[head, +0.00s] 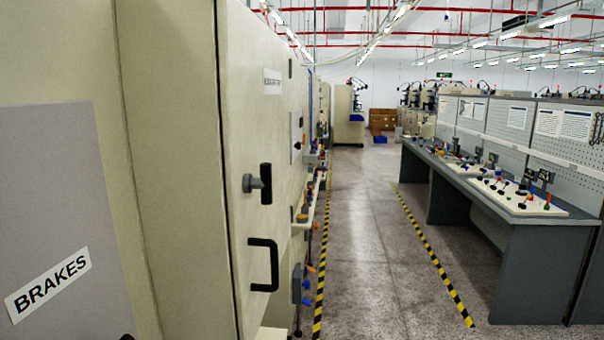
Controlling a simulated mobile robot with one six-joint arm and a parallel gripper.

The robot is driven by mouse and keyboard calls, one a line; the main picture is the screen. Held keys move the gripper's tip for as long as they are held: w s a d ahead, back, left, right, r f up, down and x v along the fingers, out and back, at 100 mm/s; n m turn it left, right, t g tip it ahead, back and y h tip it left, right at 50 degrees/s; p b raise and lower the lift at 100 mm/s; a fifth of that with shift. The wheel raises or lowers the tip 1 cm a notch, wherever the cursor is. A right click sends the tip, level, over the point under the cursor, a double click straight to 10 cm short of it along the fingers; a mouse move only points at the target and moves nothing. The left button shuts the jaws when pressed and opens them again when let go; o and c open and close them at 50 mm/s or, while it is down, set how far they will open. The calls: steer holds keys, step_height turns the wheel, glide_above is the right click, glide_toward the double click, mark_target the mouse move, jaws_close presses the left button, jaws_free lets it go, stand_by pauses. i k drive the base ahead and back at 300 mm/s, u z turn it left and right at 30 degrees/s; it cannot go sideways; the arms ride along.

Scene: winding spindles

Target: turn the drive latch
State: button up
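A black T-shaped latch (265,184) sticks out from the beige cabinet door (236,130) on the left. Its crossbar stands upright. A white label (272,82) is above it on the same door, too oblique and small to read, so I cannot confirm that this is the drive latch. A black pull handle (272,265) is below the latch. The door looks shut. My gripper is not in view.
A grey panel marked BRAKES (60,230) is close at the left. More machines line the left side beyond the door. An open aisle (365,250) runs between yellow-black floor stripes. A grey workbench (530,235) with control boards stands at the right.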

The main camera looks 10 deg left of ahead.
mark_target(264, 183)
steer(key=z, duration=0.2)
steer(key=k, duration=0.85)
steer(key=u, duration=0.9)
